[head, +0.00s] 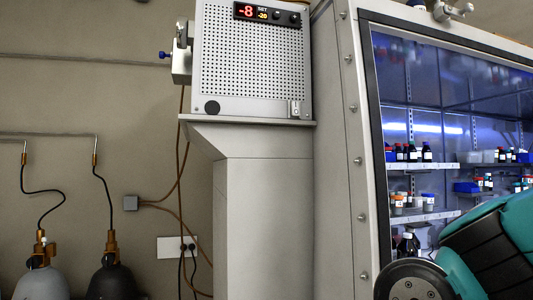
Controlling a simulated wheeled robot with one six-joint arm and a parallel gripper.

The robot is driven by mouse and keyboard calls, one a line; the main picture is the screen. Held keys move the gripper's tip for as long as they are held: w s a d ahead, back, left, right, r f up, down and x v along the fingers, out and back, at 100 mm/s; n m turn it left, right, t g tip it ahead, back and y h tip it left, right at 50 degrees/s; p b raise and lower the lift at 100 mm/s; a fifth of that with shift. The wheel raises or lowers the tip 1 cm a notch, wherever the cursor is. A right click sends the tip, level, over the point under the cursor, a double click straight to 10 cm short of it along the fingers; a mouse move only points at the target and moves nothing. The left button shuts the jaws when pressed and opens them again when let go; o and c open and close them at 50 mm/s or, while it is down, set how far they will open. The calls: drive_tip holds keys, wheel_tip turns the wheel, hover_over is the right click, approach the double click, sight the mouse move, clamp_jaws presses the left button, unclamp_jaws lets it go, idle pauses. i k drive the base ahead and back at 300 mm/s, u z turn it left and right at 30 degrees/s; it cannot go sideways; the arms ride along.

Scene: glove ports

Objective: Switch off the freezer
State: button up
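The freezer unit (250,65) is a light grey box with a perforated front, high on a grey pedestal left of the glove box. Its display (262,13) is lit, with a red -8 and a yellow SET -20, and dark round knobs or buttons beside it. A small light switch (295,108) sits at the lower right of the front; its position is too small to tell. A black round plug or cap (212,107) is at the lower left. My gripper is not in view; teal and black arm links of mine show at the lower right.
The glove box (352,150) with a bolted frame and glass front stands at right, shelves of bottles inside. Two gas cylinders (112,280) (40,280) stand at lower left. Cables run to a wall socket (178,248). The space before the freezer looks clear.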

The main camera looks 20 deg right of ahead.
sight(295, 105)
drive_tip(key=z, duration=1.6)
drive_tip(key=k, duration=0.9)
drive_tip(key=u, duration=1.6)
drive_tip(key=i, duration=0.5)
drive_tip(key=z, duration=0.05)
